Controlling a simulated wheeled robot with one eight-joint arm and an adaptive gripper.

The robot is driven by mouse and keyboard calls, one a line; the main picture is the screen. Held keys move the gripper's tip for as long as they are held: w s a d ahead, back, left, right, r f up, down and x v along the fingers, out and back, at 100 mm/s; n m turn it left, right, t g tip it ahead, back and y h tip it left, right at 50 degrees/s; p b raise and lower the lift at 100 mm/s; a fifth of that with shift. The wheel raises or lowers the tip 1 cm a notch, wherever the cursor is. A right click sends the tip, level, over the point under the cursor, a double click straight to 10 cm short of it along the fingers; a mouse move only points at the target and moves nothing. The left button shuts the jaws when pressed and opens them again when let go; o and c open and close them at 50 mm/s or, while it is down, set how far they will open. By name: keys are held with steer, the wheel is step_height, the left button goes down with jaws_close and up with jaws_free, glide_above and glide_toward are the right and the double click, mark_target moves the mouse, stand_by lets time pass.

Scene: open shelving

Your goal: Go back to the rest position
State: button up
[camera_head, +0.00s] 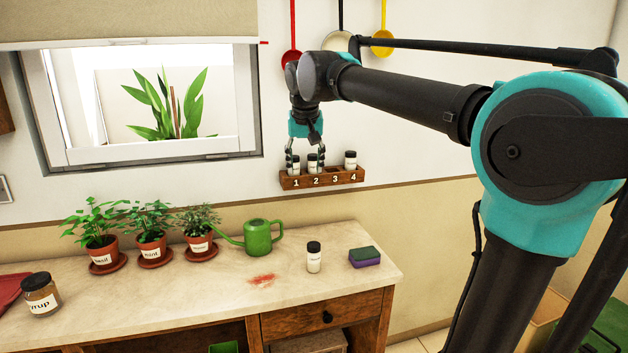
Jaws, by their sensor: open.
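My gripper (305,160) points down at the wall-mounted wooden spice rack (325,181), whose slots are numbered 1 to 4. Its fingers are open, around or just beside the small jars over slots 1 and 2; I cannot tell whether they touch one. A jar with a dark lid (313,163) stands in slot 2, and another jar (293,166) shows partly behind the fingers at slot 1. A third jar (350,161) stands in slot 4. Slot 3 looks empty. My arm reaches in from the right.
A similar jar (314,257) stands on the counter (200,290), near a green watering can (258,238), a sponge (364,257) and a red stain (262,280). Potted herbs (152,246) and a brown jar (41,295) stand left. Utensils (383,40) hang above, near my arm.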

steer(key=s+d+f, duration=0.2)
steer(key=d+f, duration=0.6)
steer(key=f, duration=0.3)
steer(key=s+d+f, duration=0.6)
steer(key=s+f, duration=0.4)
steer(key=f, duration=0.3)
steer(key=s+d+f, duration=0.7)
steer(key=s+f, duration=0.4)
steer(key=f, duration=0.2)
steer(key=shift+d+m, duration=0.25)
steer(key=shift+m, duration=0.15)
